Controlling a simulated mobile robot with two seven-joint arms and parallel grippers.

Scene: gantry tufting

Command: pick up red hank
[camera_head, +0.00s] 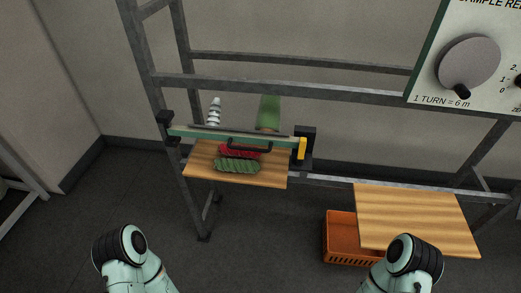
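The red hank (226,149) lies on a small wooden shelf (205,167) at the left of the metal frame. A green hank (237,166) lies in front of it, on the same shelf. A black handle (250,144) on a pale green crossbar (190,131) passes in front of part of the red hank and hides some of it. Only rounded parts of my two arms show at the bottom left and bottom right. Neither gripper's fingers can be seen, and both arm parts are well apart from the hanks.
A wooden table (415,215) stands at the right, with an orange crate (340,240) partly under it. A sign board with a grey crank disc (469,62) hangs at the upper right. Metal posts (165,110) flank the shelf's left. Open floor lies before the shelf.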

